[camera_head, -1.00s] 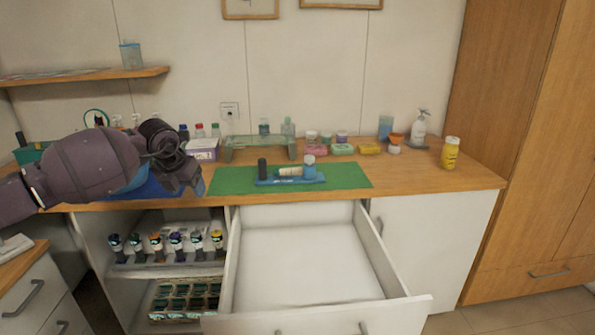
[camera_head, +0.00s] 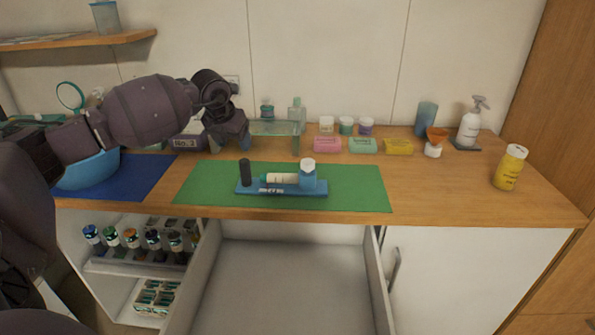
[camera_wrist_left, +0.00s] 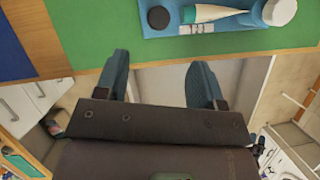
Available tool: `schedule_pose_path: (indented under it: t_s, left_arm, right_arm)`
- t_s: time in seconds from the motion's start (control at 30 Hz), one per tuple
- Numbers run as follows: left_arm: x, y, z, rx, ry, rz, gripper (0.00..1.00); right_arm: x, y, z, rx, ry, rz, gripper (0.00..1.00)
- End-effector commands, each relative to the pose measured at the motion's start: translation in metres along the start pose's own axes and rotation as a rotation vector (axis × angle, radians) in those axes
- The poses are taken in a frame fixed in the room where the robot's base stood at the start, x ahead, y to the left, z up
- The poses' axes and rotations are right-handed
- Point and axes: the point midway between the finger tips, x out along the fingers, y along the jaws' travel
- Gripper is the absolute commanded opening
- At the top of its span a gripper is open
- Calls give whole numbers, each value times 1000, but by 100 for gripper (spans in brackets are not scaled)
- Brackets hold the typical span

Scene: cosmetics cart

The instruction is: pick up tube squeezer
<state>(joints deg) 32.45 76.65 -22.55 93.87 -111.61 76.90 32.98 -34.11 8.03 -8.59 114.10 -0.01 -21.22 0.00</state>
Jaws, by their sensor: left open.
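A blue base (camera_head: 300,190) with white lettering lies on the green mat (camera_head: 350,185); I take it to be the tube squeezer, though I cannot be sure. In the left wrist view the base (camera_wrist_left: 160,30) is at the top, beyond the fingertips. My right gripper is not in view.
A blue mat and blue bowl (camera_head: 88,172) are at the left. Bottles, small jars and soap boxes (camera_head: 362,146) line the back. A yellow bottle (camera_head: 510,168) stands at the right. An open empty drawer (camera_head: 285,285) juts out below the counter.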

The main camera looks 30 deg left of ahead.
Motion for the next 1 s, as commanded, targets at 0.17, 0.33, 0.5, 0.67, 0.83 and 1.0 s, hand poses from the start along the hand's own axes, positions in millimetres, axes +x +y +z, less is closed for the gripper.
schedule_pose_path:
  t_s: [0.17,0.33,0.5,0.67,0.83,1.0]
  left_arm:
    - [8,0,0,-1,2,-1,63]
    - [32,0,0,-1,2,-2,63]
    - [51,0,0,-1,1,0,63]
    - [59,0,0,0,0,-1,63]
    - [80,3,0,-2,2,-1,63]
    - [101,4,1,-1,1,-1,63]
  right_arm:
    - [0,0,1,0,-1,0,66]
    - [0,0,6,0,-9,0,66]
    - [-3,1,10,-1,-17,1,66]
    - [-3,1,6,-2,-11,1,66]
    - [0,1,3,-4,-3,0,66]
    - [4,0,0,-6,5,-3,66]
